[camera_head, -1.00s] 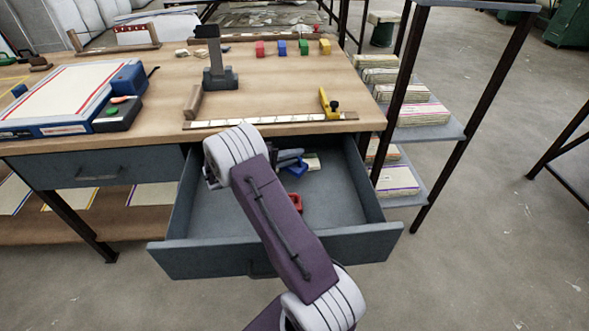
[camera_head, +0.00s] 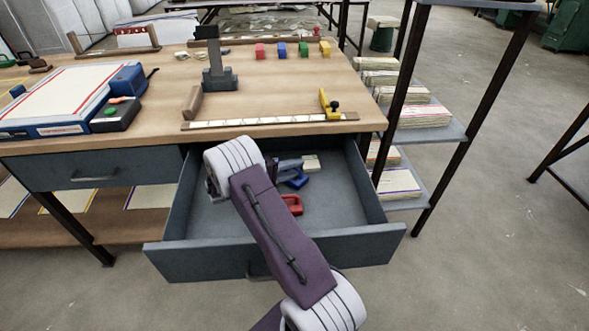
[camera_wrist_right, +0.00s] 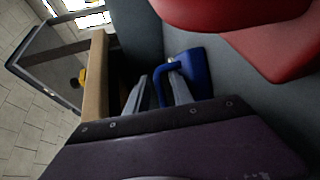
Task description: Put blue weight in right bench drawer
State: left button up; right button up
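The right bench drawer (camera_head: 340,195) is pulled open below the bench top. A blue weight (camera_head: 297,181) with a handle lies in it, towards the back. It also shows in the right wrist view (camera_wrist_right: 193,72), its curved handle close to one fingertip. My right gripper (camera_head: 282,166) is inside the drawer just above and beside the blue weight. In the right wrist view its fingers (camera_wrist_right: 157,80) stand apart, with a gap between them. Whether a finger touches the handle I cannot tell. My left gripper is in neither view.
A red weight (camera_head: 292,204) lies in the drawer near my arm, and looms close in the wrist view. Small red, blue, green and yellow blocks (camera_head: 304,50) stand at the bench's back. A shelf rack (camera_head: 425,136) stands right of the drawer. The left drawer (camera_head: 95,167) is shut.

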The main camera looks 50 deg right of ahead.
jog(key=shift+r, duration=0.25)
jog(key=p+v, duration=0.2)
jog(key=v, duration=0.5)
jog(key=shift+a, duration=0.25)
